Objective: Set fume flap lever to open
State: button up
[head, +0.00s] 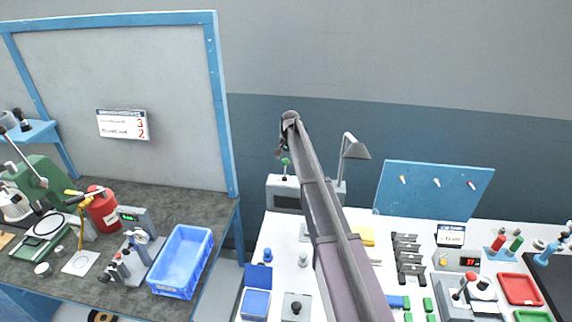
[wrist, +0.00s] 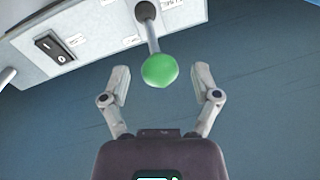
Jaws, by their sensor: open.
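The lever with a green ball knob (head: 285,162) stands on top of a pale box (head: 283,188) at the back of the white bench. In the wrist view the green knob (wrist: 159,70) is close and its grey stem runs up to a dark round pivot on the pale panel (wrist: 95,30). My gripper (wrist: 161,78) is open, with one finger on each side of the knob and a visible gap to both. In the head view my gripper (head: 281,146) is just above the knob. I cannot tell how far the knob is in depth.
A black rocker switch (wrist: 53,46) and small labels are on the panel. A grey lamp (head: 354,148) stands right of the box, with a blue board (head: 434,190) further right. A blue bin (head: 182,262) is on the left bench. The wall behind is bare.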

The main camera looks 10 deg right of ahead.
jog(key=shift+f, duration=0.15)
grip_shut()
dwell(0.4)
